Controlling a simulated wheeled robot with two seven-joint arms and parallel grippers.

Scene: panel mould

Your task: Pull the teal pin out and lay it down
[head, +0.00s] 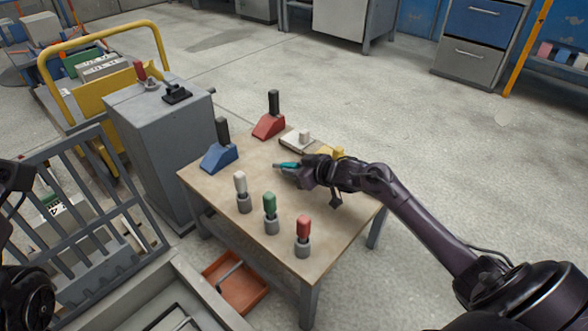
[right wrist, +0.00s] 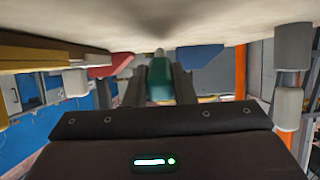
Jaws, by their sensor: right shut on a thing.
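The teal pin (head: 286,165) is in my right gripper (head: 294,167), low over the wooden table (head: 222,178). The pin looks roughly level, with its end pointing left in the head view. In the right wrist view the teal body (right wrist: 160,82) sits between the two dark fingers, with a grey tip beyond it. The fingers are shut on it. I cannot tell whether the pin touches the table top. White (head: 240,183), green (head: 269,205) and red (head: 303,229) pins stand upright in grey sockets near the front of the table.
A blue block with a dark lever (head: 219,156) and a red one (head: 268,125) stand at the table's far side. A pale plate with a knob (head: 300,138) and a yellow piece (head: 335,152) lie behind my gripper. Bare table lies left of the pin.

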